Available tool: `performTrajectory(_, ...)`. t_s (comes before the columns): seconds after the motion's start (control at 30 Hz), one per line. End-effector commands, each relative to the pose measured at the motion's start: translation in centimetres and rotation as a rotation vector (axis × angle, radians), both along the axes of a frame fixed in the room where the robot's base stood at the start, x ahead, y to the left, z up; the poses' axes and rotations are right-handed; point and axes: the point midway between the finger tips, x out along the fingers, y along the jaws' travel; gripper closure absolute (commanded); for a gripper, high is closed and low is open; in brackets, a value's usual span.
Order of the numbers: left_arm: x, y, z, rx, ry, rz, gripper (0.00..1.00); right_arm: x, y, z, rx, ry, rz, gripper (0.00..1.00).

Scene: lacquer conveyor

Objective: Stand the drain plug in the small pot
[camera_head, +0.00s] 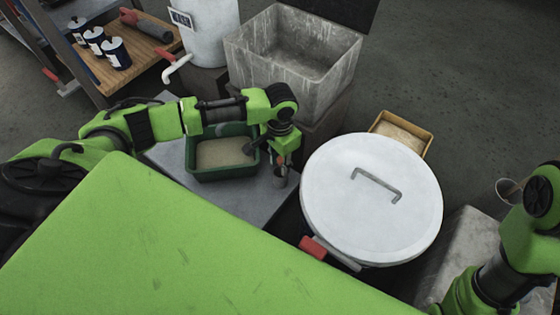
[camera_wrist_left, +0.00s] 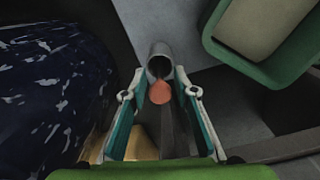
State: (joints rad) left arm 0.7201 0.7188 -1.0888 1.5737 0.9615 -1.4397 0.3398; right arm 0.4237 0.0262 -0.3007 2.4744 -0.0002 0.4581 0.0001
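A small grey pot (camera_head: 281,180) stands on the grey slab beside the green tray, its dark mouth facing up. It shows just beyond my fingertips in the left wrist view (camera_wrist_left: 160,50). What looks like the drain plug, with an orange-red round end (camera_wrist_left: 160,92), is between my left fingers, near the pot's mouth. I cannot tell whether it is inside the pot. My left gripper (camera_head: 281,155) points down over the pot. Its fingers stand apart, with a narrow gap visible on each side of the red end. My right gripper is out of view.
A green tray (camera_head: 190,170) of sandy material is left of the pot. A white round lid (camera_head: 340,205) with a handle is to the right. A grey trough (camera_head: 250,62) stands behind, and a yellow bin (camera_head: 428,150) lies beyond the lid.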

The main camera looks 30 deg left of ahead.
Motion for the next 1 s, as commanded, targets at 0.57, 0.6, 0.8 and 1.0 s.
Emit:
performTrajectory(0.57, 0.1, 0.0, 3.8, -0.002, -0.004, 0.000, 0.74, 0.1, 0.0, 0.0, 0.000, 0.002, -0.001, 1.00)
performTrajectory(0.6, 0.2, 0.0, 4.8, -0.002, -0.005, -0.001, 0.74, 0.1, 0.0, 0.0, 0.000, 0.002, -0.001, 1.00)
performTrajectory(0.8, 0.1, 0.0, 8.9, 0.000, -0.004, 0.000, 0.74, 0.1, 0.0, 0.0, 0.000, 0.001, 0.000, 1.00)
performTrajectory(1.0, 0.1, 0.0, 11.4, 0.001, -0.001, 0.000, 0.74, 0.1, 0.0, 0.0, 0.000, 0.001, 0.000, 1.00)
